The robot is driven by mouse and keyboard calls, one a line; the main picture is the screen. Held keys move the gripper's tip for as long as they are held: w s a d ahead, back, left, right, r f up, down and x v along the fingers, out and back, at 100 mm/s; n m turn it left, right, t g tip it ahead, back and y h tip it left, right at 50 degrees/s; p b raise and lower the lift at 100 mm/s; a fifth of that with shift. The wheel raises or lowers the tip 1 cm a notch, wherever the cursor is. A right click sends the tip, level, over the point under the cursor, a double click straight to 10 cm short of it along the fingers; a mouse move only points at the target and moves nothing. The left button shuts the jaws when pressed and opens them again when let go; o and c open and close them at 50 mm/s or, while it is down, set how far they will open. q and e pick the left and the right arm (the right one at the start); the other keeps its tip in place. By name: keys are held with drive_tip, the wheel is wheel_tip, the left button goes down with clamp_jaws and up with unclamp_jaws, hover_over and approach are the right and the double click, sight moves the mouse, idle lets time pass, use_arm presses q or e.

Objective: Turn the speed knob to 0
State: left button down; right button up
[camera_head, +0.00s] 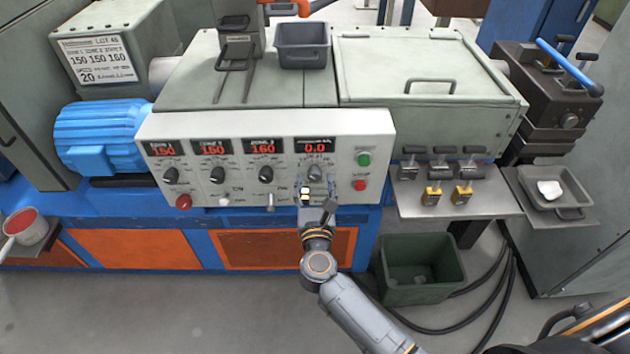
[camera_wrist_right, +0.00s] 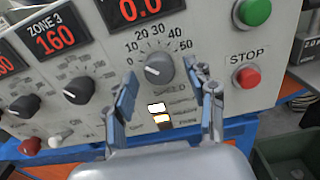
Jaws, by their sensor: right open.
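The speed knob (camera_wrist_right: 159,69) is a grey round knob with a pale mark on its left part, under an arc of numbers. Where exactly the mark points on the scale is hard to tell. In the head view the knob (camera_head: 315,173) is at the right of the dial row, partly behind my gripper. The display above it (camera_head: 315,147) reads 0.0. My right gripper (camera_head: 317,190) is open and empty in front of the panel. In the wrist view its two fingers (camera_wrist_right: 161,78) stand left and right of the knob's lower part, apart from it. My left gripper is not in view.
A green button (camera_head: 364,160) and a red stop button (camera_head: 359,185) sit right of the knob. The zone 3 knob (camera_head: 265,175) is to the left, and toggle levers are below. A small shelf with clamps (camera_head: 460,205) juts out at right. A green bin (camera_head: 420,290) stands on the floor.

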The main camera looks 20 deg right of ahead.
drive_tip(key=shift+w, duration=0.2)
drive_tip(key=c, duration=1.2)
drive_tip(key=shift+o, duration=0.2)
drive_tip(key=n+p, duration=0.1)
drive_tip(key=n, duration=0.1)
drive_tip(key=shift+r+n+p, duration=0.1)
drive_tip(key=shift+n+p, duration=0.3)
drive_tip(key=shift+d+n+p, duration=0.1)
drive_tip(key=shift+n+p, duration=0.6)
drive_tip(key=shift+n, duration=0.8)
